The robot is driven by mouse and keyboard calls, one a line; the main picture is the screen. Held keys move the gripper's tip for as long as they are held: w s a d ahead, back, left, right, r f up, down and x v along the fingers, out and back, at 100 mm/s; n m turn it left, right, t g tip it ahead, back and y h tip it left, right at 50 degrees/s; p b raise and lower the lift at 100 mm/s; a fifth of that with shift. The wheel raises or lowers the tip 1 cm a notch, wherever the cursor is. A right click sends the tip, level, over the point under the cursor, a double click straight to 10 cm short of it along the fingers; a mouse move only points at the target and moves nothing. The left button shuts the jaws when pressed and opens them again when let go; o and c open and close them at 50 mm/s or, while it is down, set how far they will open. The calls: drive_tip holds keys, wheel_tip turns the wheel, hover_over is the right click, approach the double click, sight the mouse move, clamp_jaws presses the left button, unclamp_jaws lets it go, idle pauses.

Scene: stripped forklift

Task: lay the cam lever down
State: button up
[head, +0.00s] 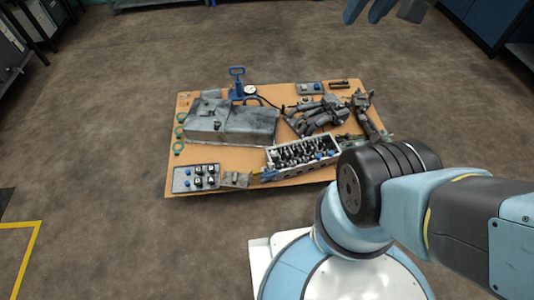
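I cannot pick out the cam lever with certainty in the head view. Dark grey metal parts (318,115) lie in a cluster on the right half of a tan board (232,158), and a long jointed dark part (367,112) lies at its right edge. Blue-grey finger-like shapes (385,8) are cut off by the top edge of the view. They may be my gripper, well beyond the board, but whether it is open or holds something does not show.
On the board are a large grey metal block (232,122), a crate (290,171) of small dark parts, a tray (181,184) of small pieces, a blue-handled tool (237,82) and green rings (179,133). Open floor surrounds the board. Dark blue cabinets (490,18) stand top right.

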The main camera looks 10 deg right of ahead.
drive_tip(key=shift+o, duration=0.3)
drive_tip(key=w+a+f+m+g+y, duration=0.15)
drive_tip(key=w+f, duration=0.25)
drive_tip(key=w, duration=0.5)
drive_tip(key=w+a+f+m+g+y, duration=0.1)
drive_tip(key=w+a+f+m+g, duration=0.1)
drive_tip(key=w+f, duration=0.45)
drive_tip(key=w+a+f+m+g, duration=0.15)
drive_tip(key=w+f+m, duration=0.35)
drive_tip(key=w+f, duration=0.95)
drive_tip(key=m+g+y, duration=0.2)
drive_tip(key=m+g, duration=0.2)
drive_tip(key=m, duration=0.5)
hover_over(270, 172)
drive_tip(key=s+d, duration=0.1)
drive_tip(key=s, duration=0.2)
drive_tip(key=shift+n+h, duration=0.25)
wheel_tip(270, 172, down, 58)
drive_tip(key=shift+d+f, duration=0.15)
